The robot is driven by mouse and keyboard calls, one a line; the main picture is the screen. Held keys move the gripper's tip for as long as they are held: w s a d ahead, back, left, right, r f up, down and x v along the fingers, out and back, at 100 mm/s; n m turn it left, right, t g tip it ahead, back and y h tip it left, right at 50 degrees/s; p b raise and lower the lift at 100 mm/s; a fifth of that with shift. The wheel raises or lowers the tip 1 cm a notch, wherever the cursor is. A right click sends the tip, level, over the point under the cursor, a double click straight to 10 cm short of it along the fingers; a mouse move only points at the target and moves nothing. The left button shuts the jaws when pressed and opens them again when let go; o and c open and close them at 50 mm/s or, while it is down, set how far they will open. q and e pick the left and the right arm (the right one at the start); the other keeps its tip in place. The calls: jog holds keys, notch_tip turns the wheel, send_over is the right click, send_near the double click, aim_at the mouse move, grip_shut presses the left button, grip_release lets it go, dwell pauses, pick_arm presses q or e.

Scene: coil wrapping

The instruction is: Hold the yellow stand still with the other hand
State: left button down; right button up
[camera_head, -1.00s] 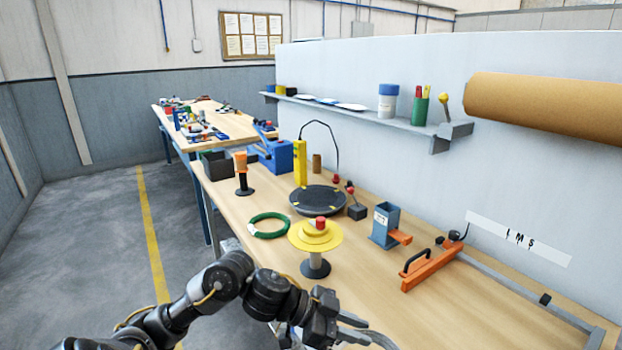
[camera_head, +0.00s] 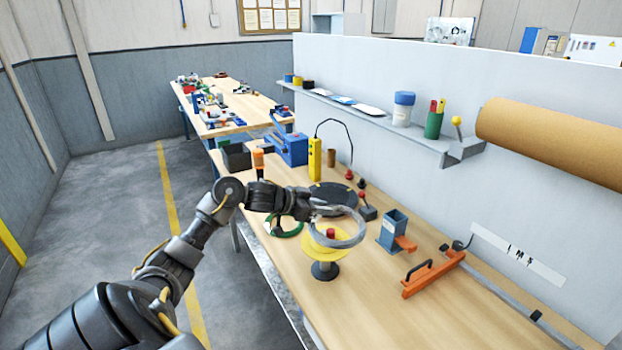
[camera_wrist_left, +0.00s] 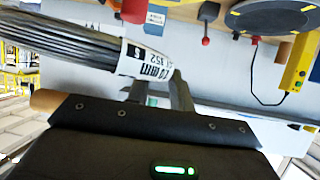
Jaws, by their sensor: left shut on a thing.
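The yellow stand (camera_head: 320,249) is upright on the bench, a yellow disc with a red knob (camera_head: 331,233) on a grey post and dark base. My left gripper (camera_head: 312,208) is shut on a grey wire coil (camera_head: 350,241) at the coil's far left side. The coil appears over the stand's disc, and the knob shows through its opening. I cannot tell whether it touches the disc. In the left wrist view the coil (camera_wrist_left: 70,45) and its white printed label (camera_wrist_left: 150,62) sit at my fingers. My right gripper is not in view.
A black turntable (camera_head: 335,194) and green coil (camera_head: 287,229) lie behind the stand. A blue-grey holder (camera_head: 392,231) and orange bar tool (camera_head: 434,274) stand to the right. The near bench (camera_head: 375,315) is clear.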

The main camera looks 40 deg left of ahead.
pick_arm(q)
jog(key=a+r+n+y+p, duration=0.1)
jog(key=a+r, duration=0.1)
jog(key=a, duration=0.3)
jog(key=f+b, duration=0.3)
jog(key=w+f+b, duration=0.1)
jog(key=f+b, duration=0.1)
jog(key=shift+d, duration=0.1)
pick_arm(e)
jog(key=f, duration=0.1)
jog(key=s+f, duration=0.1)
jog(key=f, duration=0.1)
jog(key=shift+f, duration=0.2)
